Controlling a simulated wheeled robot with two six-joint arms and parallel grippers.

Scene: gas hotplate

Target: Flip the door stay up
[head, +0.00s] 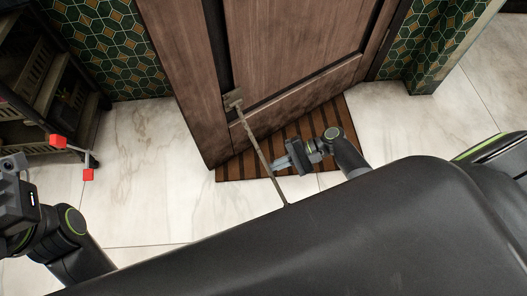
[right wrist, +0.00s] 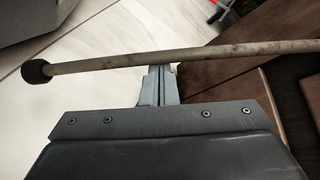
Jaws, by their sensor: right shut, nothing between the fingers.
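The door stay (head: 257,142) is a long thin rod hinged at a bracket (head: 233,98) low on the brown wooden door (head: 292,40). It slants down and away from the door, its lower end near the edge of my body. My right gripper (head: 277,164) is shut and empty beside the rod's lower half. In the right wrist view the rod (right wrist: 190,55) crosses just beyond the shut fingertips (right wrist: 161,72), with a dark rubber foot (right wrist: 37,71) at its left end. I cannot tell whether they touch. My left gripper (head: 14,190) is at the left edge, its fingers unclear.
A brown striped doormat (head: 235,168) lies under the door on the pale marble floor (head: 150,150). A dark shelf rack (head: 50,90) and a red-ended metal piece (head: 88,174) stand at the left.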

